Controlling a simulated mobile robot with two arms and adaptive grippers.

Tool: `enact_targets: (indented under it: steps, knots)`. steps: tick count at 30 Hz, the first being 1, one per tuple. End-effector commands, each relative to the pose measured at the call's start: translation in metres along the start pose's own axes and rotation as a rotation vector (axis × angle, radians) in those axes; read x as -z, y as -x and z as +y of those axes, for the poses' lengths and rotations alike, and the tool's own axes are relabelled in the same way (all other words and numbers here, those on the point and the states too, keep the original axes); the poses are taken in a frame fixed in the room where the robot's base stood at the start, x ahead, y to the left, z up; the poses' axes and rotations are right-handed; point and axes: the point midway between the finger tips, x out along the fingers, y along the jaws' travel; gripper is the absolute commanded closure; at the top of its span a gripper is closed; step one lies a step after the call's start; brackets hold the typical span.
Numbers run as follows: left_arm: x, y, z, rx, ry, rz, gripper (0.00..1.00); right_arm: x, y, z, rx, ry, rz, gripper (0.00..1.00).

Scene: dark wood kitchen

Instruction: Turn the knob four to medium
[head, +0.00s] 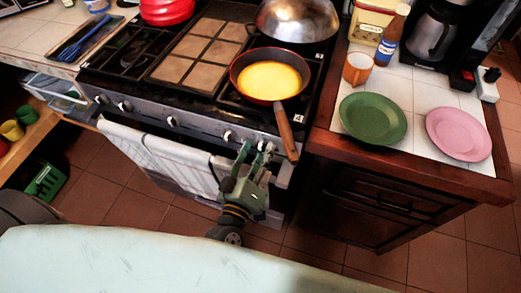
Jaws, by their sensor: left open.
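The stove's front panel (145,114) carries a row of light round knobs, seen from above. One knob (229,136) shows just left of my left gripper (257,150). Another light knob shape is close to or between the fingertips, partly covered by them. My left gripper is green, open, and reaches up to the right part of the panel. I cannot tell whether it touches a knob. The knob markings are too small to read, so I cannot tell which is knob four or its setting. My right gripper is not in view.
A frying pan (269,76) with yellow contents sits on the stove, its wooden handle (286,133) sticking out just right of my gripper. A towel (160,158) hangs on the oven front. Green (373,118) and pink (459,134) plates lie on the right counter.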

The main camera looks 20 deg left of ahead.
Motion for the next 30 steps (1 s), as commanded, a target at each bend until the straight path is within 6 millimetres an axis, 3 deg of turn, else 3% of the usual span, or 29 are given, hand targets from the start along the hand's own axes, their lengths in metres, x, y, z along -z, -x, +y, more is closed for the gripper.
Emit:
enact_targets:
  steps: [10,24,30]
  knots:
    - [-0.0002,-0.0056,-0.0005,0.001,0.0,-0.001,0.56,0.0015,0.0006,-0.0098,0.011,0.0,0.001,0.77]
    - [0.0005,-0.0058,0.0008,-0.002,0.0,0.001,0.96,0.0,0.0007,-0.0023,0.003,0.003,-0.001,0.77]
    - [0.0012,-0.006,0.0018,-0.003,0.013,0.002,0.96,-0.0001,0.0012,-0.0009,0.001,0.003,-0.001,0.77]
